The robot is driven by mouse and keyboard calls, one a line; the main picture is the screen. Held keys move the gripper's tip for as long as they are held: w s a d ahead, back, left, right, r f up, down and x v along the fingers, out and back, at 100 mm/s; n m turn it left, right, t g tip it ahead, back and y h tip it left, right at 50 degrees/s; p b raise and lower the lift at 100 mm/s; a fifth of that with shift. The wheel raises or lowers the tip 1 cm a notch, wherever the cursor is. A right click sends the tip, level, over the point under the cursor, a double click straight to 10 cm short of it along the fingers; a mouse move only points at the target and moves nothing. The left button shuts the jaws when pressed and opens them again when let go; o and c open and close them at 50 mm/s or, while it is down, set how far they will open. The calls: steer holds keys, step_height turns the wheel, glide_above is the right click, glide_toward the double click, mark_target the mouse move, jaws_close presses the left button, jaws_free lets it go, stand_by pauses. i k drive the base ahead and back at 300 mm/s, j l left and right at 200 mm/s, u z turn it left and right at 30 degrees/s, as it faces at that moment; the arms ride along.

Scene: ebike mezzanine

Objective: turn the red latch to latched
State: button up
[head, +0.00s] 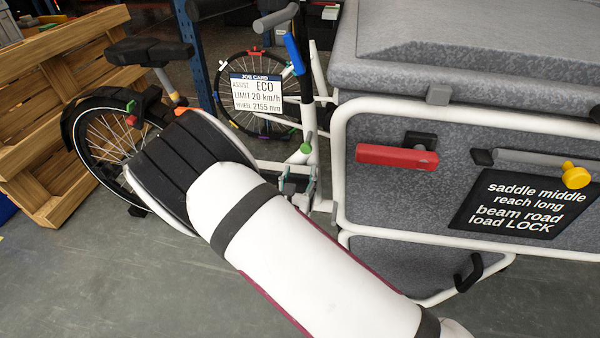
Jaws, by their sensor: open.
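The red latch (397,157) is a bar on the grey speckled side panel of the cargo box (375,195), right of centre in the head view. The bar lies about level, its free end pointing left. A black mount (420,140) sits behind its right end. No label for the latched position is visible beside it. My white arm crosses the lower middle of the view, below and left of the latch.
A black sign (520,204) reading "load LOCK" and a grey bar with a yellow knob (576,175) are right of the latch. The bike's wheel and job card (257,93) stand left. A wooden pallet (50,100) is far left. Grey floor is clear at lower left.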

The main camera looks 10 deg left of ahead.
mark_target(419, 159)
steer(key=k, duration=1)
